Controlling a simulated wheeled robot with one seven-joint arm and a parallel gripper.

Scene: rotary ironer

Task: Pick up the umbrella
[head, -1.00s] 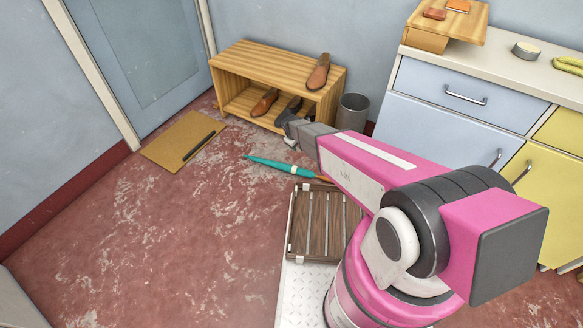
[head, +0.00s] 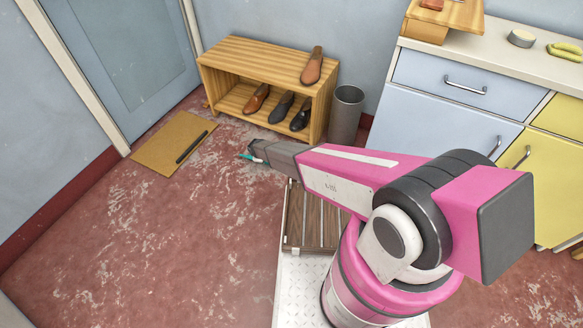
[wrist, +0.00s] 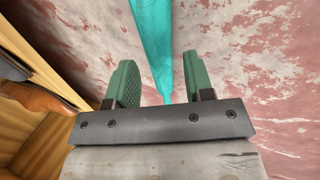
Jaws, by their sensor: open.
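The teal folded umbrella (wrist: 152,45) lies on the red floor. In the wrist view it runs from the top edge down to between the two green fingers of my gripper (wrist: 158,75). The fingers stand apart, one on each side of its line, and neither visibly touches it. I cannot tell how far it lies below the fingertips. In the head view only a bit of the umbrella (head: 247,156) shows by my gripper (head: 257,152); my arm hides the rest.
A wooden shoe rack (head: 262,62) with several shoes stands behind, beside a grey bin (head: 346,113). A doormat (head: 165,150) with a dark bar on it lies left. A slatted wooden tray (head: 310,215) is near my base. The floor at left is clear.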

